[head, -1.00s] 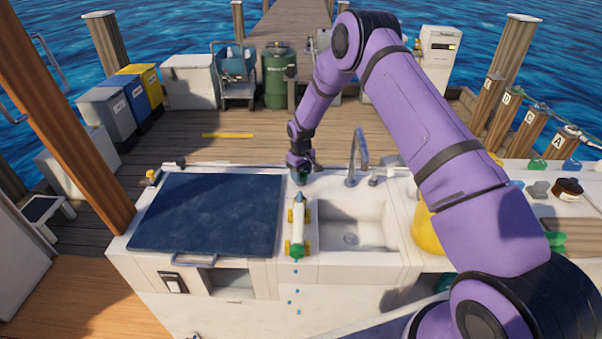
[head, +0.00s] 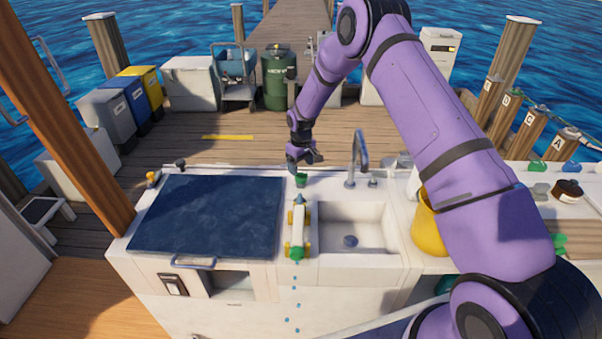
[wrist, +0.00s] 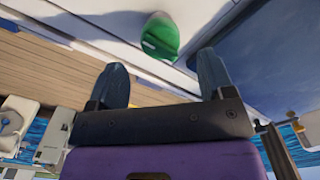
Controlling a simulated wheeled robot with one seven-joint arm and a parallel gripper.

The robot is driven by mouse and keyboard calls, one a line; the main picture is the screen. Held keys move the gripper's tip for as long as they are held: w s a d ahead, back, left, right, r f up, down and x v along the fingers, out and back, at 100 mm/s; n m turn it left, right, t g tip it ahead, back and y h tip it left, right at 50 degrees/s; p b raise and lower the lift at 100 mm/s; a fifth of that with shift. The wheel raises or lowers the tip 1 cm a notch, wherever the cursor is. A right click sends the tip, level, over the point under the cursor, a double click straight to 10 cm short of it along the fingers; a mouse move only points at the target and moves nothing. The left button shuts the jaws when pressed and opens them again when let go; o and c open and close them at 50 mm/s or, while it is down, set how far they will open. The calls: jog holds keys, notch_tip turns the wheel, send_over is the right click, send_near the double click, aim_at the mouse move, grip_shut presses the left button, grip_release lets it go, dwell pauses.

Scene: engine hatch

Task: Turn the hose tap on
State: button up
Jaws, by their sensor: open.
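A small green knob (head: 301,181) stands on the white counter behind a white, yellow and green fitting (head: 297,232). I cannot tell for sure which of these is the hose tap. Blue drops (head: 296,290) show below the fitting's front end. My gripper (head: 304,163) is just above the green knob, apart from it. In the wrist view the two dark fingers (wrist: 165,66) are spread and empty, and the green knob (wrist: 160,36) lies beyond their tips.
A sink (head: 345,225) with a tall spout (head: 358,155) is right of the fitting. A dark blue hatch lid (head: 207,215) lies to its left. A yellow container (head: 426,225) stands on the right, partly behind my arm. A small brass fitting (head: 152,178) is at the counter's back left.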

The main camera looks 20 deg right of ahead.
notch_tip(320, 180, up, 6)
jog(key=shift+r, duration=0.15)
dwell(0.4)
notch_tip(320, 180, up, 16)
jog(key=m+t, duration=0.1)
send_over(301, 173)
jog(key=s+d, duration=0.2)
jog(key=s, duration=0.3)
jog(key=s+d+r+m+t, duration=0.1)
jog(key=s+d+r, duration=0.1)
jog(key=s+r, duration=1.15)
jog(key=s+d+r+m+t, duration=0.2)
jog(key=s+r, duration=0.7)
jog(key=s, duration=0.5)
jog(key=s+f+m+t, duration=0.1)
jog(key=s, duration=1.5)
jog(key=shift+d+m, duration=0.3)
jog(key=shift+d, duration=0.15)
